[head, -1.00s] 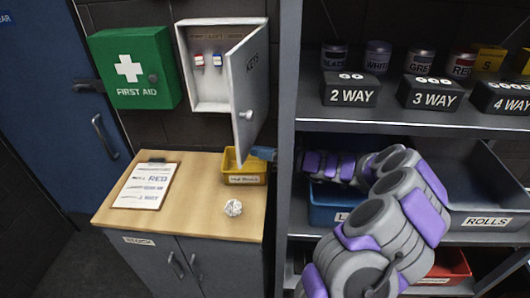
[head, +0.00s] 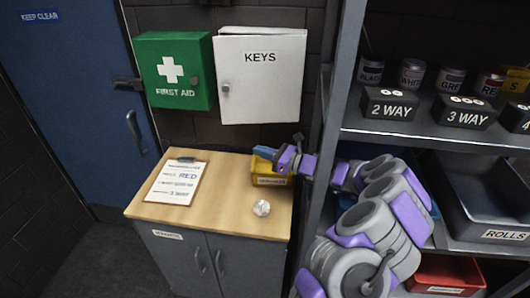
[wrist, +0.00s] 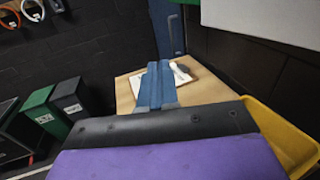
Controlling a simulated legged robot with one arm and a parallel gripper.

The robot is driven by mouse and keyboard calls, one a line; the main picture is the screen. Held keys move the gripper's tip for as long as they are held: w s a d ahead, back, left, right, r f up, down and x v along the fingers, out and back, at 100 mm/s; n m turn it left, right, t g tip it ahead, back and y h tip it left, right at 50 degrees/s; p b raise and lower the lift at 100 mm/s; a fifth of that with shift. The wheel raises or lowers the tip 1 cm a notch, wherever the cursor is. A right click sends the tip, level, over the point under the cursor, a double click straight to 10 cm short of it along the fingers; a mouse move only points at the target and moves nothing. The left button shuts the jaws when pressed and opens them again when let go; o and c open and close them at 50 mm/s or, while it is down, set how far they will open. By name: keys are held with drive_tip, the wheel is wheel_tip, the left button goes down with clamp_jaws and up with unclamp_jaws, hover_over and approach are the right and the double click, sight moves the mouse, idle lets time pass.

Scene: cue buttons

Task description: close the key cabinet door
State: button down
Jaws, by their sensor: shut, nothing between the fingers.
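The white key cabinet (head: 228,31) hangs on the dark wall, right of the green first aid box. Its door (head: 262,85), marked KEYS, lies across the front and hides the inside, with its knob (head: 225,88) at the left edge. It looks flush or nearly so; I cannot tell whether a thin gap is left. My gripper (head: 262,153) is shut and empty, below the door and over the yellow bin. Its blue fingers (wrist: 157,85) show together in the wrist view, with a white panel (wrist: 265,18) above right, likely the cabinet.
A wooden-topped counter (head: 225,190) holds a clipboard (head: 177,183), a crumpled ball (head: 261,208) and the yellow bin (head: 268,172). The first aid box (head: 174,70) is close left of the cabinet. A shelf unit (head: 335,130) stands right, with my arm in front of it.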

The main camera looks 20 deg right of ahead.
drive_tip(key=p+v, duration=0.2)
drive_tip(key=v, duration=1.5)
drive_tip(key=shift+d, duration=0.35)
drive_tip(key=shift+a, duration=0.1)
